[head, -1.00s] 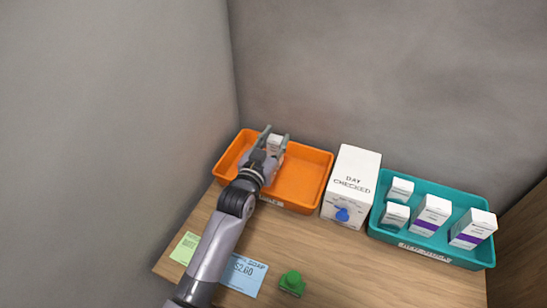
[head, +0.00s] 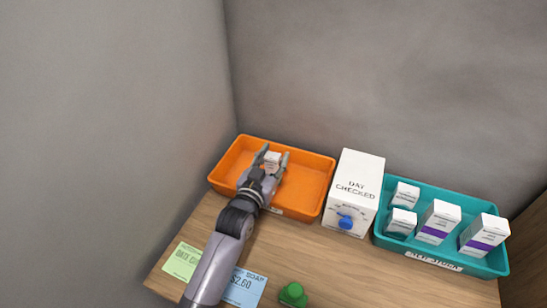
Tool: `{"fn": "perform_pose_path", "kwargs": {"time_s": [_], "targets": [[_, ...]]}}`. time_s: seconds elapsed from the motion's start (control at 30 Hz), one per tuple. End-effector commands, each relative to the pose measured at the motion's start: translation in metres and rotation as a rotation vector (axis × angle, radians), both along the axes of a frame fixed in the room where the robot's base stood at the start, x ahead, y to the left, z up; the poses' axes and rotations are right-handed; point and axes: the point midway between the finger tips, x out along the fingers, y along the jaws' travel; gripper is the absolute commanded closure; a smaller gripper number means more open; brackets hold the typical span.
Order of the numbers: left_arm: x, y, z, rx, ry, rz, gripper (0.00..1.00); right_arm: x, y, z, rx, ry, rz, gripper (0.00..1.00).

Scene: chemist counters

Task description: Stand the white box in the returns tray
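A small white box (head: 272,158) is between the fingertips of my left gripper (head: 273,155), and the fingers appear shut on its sides. It is over the left part of the orange tray (head: 312,190); whether its base touches the tray floor cannot be told. The gripper and wrist hide the box's lower part and some of the tray. A teal tray (head: 452,264) at the right has a front label too small to read. My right gripper is not in view.
The teal tray holds several white boxes, two with purple bands (head: 438,222). A white day-checked block (head: 355,190) with a blue knob stands between the trays. Green (head: 184,262) and blue (head: 246,287) cards and a green object (head: 293,294) lie in front. Grey walls stand behind and left.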

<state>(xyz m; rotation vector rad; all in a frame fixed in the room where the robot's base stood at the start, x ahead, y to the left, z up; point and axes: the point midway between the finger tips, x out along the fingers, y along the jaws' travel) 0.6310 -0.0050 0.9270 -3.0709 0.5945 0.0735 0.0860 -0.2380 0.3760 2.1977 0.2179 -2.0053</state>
Motion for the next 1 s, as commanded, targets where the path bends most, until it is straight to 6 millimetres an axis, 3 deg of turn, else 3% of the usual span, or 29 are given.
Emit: {"fn": "perform_pose_path", "kwargs": {"time_s": [0.17,0.57,1.0], "targets": [[0.0,0.0,-0.001,0.001,0.003,0.0,0.48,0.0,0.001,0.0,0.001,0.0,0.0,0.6],[-0.005,0.002,0.0,0.001,0.004,0.0,0.48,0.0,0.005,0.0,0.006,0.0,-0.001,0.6],[-0.079,0.032,0.004,0.001,0.003,0.0,0.48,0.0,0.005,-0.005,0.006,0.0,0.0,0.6]]}}
